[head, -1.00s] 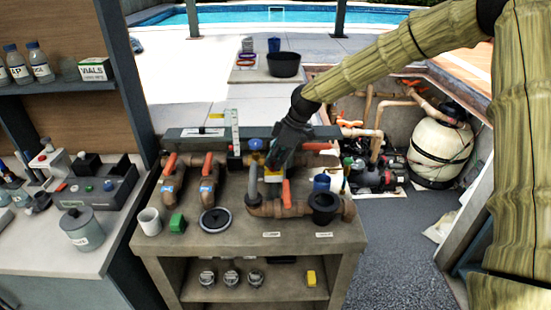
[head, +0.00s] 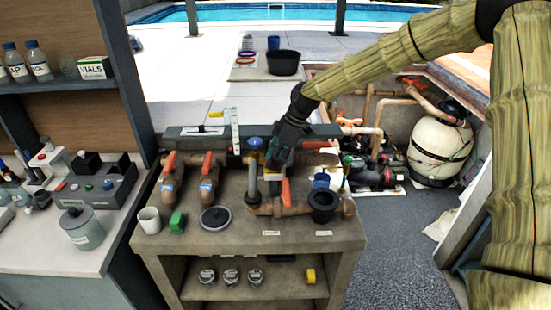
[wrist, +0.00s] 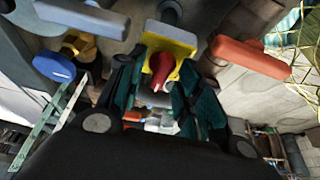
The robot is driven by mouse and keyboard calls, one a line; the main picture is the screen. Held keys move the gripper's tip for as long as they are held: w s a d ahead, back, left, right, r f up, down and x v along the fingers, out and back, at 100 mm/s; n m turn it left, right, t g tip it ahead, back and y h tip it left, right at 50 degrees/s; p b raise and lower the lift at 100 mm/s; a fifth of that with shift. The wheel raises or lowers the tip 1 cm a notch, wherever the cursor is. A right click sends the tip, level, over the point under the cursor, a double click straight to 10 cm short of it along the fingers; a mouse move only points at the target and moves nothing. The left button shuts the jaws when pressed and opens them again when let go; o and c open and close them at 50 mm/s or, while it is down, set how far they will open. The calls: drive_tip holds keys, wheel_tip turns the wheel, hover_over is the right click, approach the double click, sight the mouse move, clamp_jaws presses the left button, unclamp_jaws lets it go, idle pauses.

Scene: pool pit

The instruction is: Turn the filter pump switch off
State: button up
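I take this to be the pump switch; no label is readable. My gripper (wrist: 158,98) has its two dark green fingers apart, one on each side of the red knob, with a gap between them. I cannot tell whether either finger touches the knob. In the head view my gripper (head: 277,160) is over the back of the bench, and it hides the switch there.
Pipes with orange valve handles (head: 286,190) stand close in front of my gripper on the bench (head: 215,240). An orange handle (wrist: 250,58) and a blue knob (wrist: 54,67) flank the switch in the wrist view. The filter tank (head: 440,150) stands in the pit behind, right.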

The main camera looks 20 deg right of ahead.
drive_tip(key=shift+r, duration=0.1)
drive_tip(key=v, duration=1.2)
idle(0.4)
